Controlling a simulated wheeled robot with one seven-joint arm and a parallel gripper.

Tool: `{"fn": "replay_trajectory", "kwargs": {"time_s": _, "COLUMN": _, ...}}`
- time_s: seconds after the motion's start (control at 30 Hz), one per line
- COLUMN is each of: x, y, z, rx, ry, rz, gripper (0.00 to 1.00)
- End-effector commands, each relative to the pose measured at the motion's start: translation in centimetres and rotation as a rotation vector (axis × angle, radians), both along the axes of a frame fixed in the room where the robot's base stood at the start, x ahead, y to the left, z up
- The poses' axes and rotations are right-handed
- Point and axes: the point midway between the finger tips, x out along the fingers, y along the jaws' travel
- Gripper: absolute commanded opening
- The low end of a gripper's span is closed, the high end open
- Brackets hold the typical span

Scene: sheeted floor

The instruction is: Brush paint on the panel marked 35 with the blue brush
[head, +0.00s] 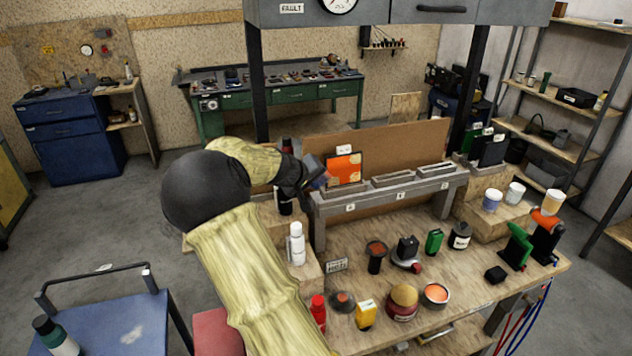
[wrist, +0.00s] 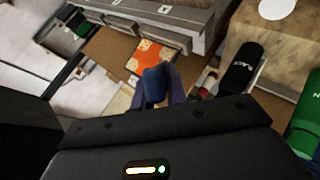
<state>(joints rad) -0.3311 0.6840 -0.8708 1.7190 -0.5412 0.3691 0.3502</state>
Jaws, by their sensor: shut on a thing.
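An orange panel (head: 344,165) with a dark edge stands upright in the left slot of the grey rack (head: 318,212). It also shows in the wrist view (wrist: 141,64), with pale patches on its face. I cannot read a 35 on it. My gripper (head: 314,177) is just left of the panel. In the wrist view my gripper (wrist: 155,98) is shut on the blue brush (wrist: 153,84), whose blue part overlaps the panel's lower edge. Whether the brush touches the panel I cannot tell; its tip is not clear.
The other rack slots (head: 392,179) look empty. A brown board (head: 400,140) stands behind them. A white bottle (head: 297,243) stands left of the rack. Paint pots (head: 435,295), a red bottle (head: 318,312) and a yellow container (head: 366,314) crowd the bench front. Cups (head: 515,192) stand right.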

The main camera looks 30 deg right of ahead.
Motion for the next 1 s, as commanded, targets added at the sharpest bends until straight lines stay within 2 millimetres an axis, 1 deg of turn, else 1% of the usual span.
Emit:
{"fn": "replay_trajectory", "kwargs": {"time_s": 0.5, "x": -0.7, "y": -3.6, "z": 0.1, "rx": -0.001, "ry": -0.004, "rz": -0.001, "gripper": 0.00}}
{"fn": "replay_trajectory", "kwargs": {"time_s": 0.87, "x": -0.7, "y": -3.8, "z": 0.1, "rx": -0.001, "ry": -0.004, "rz": 0.003, "gripper": 0.00}}
{"fn": "replay_trajectory", "kwargs": {"time_s": 1.0, "x": -0.8, "y": -4.3, "z": 0.1, "rx": 0.000, "ry": -0.004, "rz": 0.002, "gripper": 0.00}}
